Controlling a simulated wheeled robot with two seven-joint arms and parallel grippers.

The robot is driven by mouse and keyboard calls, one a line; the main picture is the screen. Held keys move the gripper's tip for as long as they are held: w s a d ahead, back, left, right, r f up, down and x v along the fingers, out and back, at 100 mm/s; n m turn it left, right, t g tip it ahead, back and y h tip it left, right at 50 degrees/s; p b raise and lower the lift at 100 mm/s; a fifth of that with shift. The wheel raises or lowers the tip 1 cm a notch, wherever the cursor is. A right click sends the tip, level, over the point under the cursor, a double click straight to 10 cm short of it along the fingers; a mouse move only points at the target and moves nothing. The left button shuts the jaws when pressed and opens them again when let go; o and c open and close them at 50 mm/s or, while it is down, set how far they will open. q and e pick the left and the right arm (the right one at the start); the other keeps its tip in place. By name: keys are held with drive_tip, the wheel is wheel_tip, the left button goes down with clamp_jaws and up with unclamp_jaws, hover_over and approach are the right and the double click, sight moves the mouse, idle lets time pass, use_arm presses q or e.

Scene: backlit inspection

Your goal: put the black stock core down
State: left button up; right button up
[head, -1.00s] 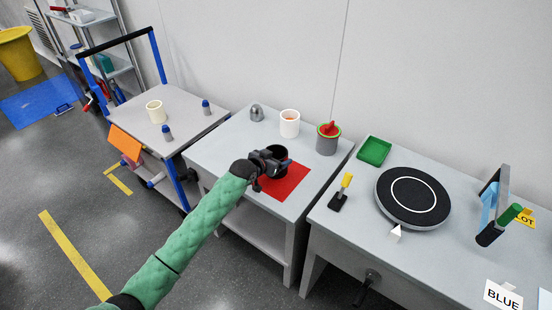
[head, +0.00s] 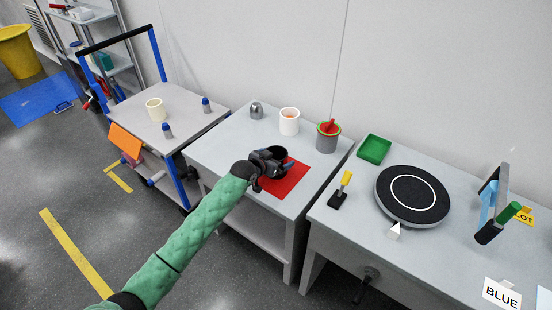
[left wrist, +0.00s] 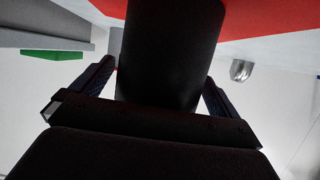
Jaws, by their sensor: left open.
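The black stock core (head: 282,153) stands upright on the red mat (head: 289,182) on the middle table, partly hidden behind my left gripper (head: 276,166). In the left wrist view the black core (left wrist: 172,45) rises between the two fingers, with a gap visible beside the left finger. My left gripper is open around the core. The red mat also shows at the top of the left wrist view (left wrist: 260,18). My right gripper is not in view.
A white cup-like core (head: 289,122), a grey pot with a red top (head: 327,138) and a metal dome (head: 256,110) stand behind on the middle table. The right table holds a black turntable (head: 412,197) and a green tray (head: 374,149). A cart (head: 185,130) stands left.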

use_arm(q)
drive_tip(key=shift+s+a+r, duration=0.2)
drive_tip(key=shift+s+a, duration=0.2)
drive_tip(key=shift+s, duration=0.05)
drive_tip(key=b+v, duration=0.3)
drive_tip(key=v, duration=0.8)
drive_tip(key=shift+n+g+y, duration=0.6)
drive_tip(key=shift+g+y, duration=0.1)
drive_tip(key=s+f, duration=0.3)
drive_tip(key=f, duration=0.1)
drive_tip(key=s+f, duration=0.3)
drive_tip(key=s, duration=0.1)
drive_tip(key=shift+a+f, duration=0.1)
drive_tip(key=shift+f, duration=0.3)
drive_tip(key=s+a+f+n+g+y, duration=0.1)
drive_tip(key=s+f, duration=0.5)
drive_tip(key=s, duration=0.6)
drive_tip(key=s+a+f+n+g+y, duration=0.1)
drive_tip(key=s+a+f+g, duration=0.3)
drive_tip(key=s, duration=0.8)
drive_tip(key=s+a+f+n+g+y, duration=0.2)
drive_tip(key=s+a+f+g+y, duration=0.1)
drive_tip(key=s+f, duration=0.6)
drive_tip(key=s+a, duration=0.1)
drive_tip(key=s, duration=0.2)
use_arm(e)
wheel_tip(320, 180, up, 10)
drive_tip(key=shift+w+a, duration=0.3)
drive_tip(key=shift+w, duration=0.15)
